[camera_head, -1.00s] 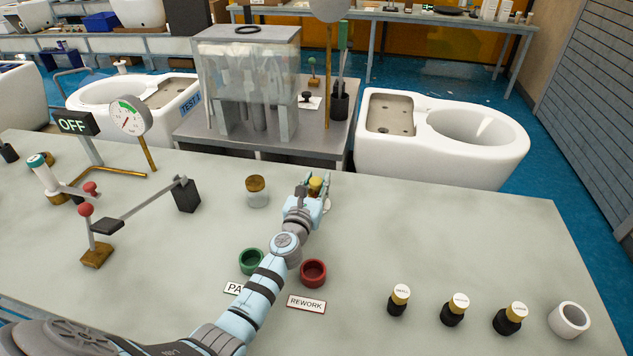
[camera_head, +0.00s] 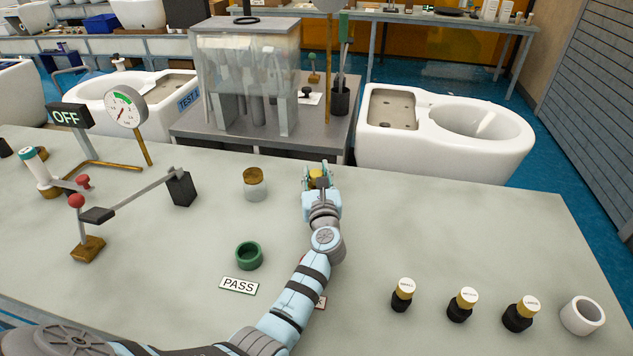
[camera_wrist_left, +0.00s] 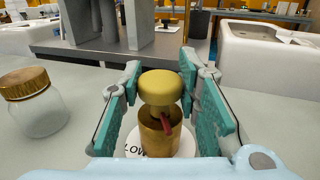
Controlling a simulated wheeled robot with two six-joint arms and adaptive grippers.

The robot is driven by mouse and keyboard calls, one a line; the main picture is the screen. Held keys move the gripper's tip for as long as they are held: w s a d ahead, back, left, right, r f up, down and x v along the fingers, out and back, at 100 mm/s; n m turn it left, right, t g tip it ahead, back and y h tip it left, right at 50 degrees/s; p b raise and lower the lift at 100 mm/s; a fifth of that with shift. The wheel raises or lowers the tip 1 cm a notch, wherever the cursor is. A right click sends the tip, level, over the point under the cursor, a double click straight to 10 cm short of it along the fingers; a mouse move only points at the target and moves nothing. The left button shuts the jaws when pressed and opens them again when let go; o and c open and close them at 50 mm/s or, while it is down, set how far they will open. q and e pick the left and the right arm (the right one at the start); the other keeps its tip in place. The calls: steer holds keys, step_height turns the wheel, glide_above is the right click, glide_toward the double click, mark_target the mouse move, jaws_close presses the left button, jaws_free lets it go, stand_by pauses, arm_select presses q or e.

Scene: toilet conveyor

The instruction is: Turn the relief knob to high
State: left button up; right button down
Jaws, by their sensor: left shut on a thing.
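The relief knob is a yellow cap (camera_wrist_left: 160,88) on a brass body (camera_wrist_left: 155,132) with a red pointer (camera_wrist_left: 165,121). It stands on a round white dial (camera_wrist_left: 133,138), where the letters "LOW" show near the lower left; the rest of the dial is hidden. The red pointer faces the wrist camera, slightly right of centre. My left gripper (camera_head: 319,175) is shut on the knob, with a teal pad on each side of the cap in the left wrist view. In the head view the gripper hides most of the knob. My right gripper is out of view.
A brass-lidded jar (camera_head: 255,185) stands left of the gripper. A green cup (camera_head: 249,255) and PASS sign (camera_head: 239,286) lie left of my forearm. A gauge (camera_head: 127,107) and OFF display (camera_head: 68,117) are at the left. Several black bottles (camera_head: 461,305) stand at the right front.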

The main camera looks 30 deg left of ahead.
mark_target(316, 173)
arm_select(q)
steer(key=shift+f+n+g+y+b, duration=0.1)
steer(key=shift+n+g+y+b, duration=0.75)
steer(key=shift+y+b, duration=0.35)
steer(key=o, duration=1.2)
steer(key=shift+c, duration=0.2)
step_height(316, 173, up, 10)
steer(key=shift+r, duration=0.1)
